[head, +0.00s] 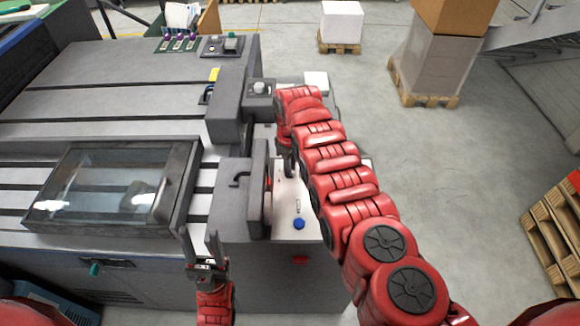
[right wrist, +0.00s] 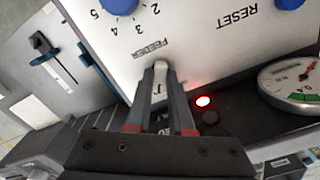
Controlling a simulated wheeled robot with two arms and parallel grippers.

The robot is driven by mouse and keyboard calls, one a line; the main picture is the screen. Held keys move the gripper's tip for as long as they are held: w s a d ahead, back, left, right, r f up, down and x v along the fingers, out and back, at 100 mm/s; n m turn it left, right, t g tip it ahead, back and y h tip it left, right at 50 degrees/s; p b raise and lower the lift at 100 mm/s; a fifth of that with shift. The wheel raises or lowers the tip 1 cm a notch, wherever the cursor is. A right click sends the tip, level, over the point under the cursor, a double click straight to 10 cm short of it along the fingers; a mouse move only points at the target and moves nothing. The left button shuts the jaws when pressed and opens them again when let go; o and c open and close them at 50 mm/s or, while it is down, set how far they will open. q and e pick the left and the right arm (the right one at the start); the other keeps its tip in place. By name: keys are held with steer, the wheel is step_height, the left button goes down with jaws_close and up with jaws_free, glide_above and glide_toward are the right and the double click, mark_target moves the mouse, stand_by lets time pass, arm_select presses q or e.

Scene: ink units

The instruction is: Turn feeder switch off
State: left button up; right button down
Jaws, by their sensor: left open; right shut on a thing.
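The feeder switch (right wrist: 160,72) is a small pale lever under the printed FEEDER label in the right wrist view. My right gripper (right wrist: 161,92) is shut on this lever, one dark finger on each side. In the head view the switch is hidden behind my red right arm, which reaches over the light control panel (head: 290,205). A red lamp (right wrist: 203,101) glows beside the gripper. My left gripper (head: 198,243) is open and empty, in front of the machine, away from the switch.
A blue knob (right wrist: 118,4) with numbers and a blue RESET button (right wrist: 290,3) are on the panel. A round gauge (right wrist: 290,82) sits at the right. A glass-windowed cover (head: 115,185) lies left of my left gripper. Floor at the right is clear before the pallets (head: 555,235).

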steer(key=shift+f, duration=0.1)
stand_by(0.3)
steer(key=shift+n, duration=0.4)
steer(key=shift+d+f+n+b, duration=0.1)
steer(key=shift+f+n+b, duration=0.05)
steer(key=shift+n+b, duration=0.85)
steer(key=n+b, duration=0.6)
steer(key=b, duration=0.1)
steer(key=shift+w+f, duration=0.1)
steer(key=shift+r+n+b, duration=0.15)
steer(key=shift+n+b, duration=0.45)
steer(key=shift+n, duration=0.2)
steer(key=shift+r+n+b, duration=0.15)
steer(key=shift+n+b, duration=0.45)
steer(key=shift+n, duration=0.2)
steer(key=c, duration=0.8)
jaws_free()
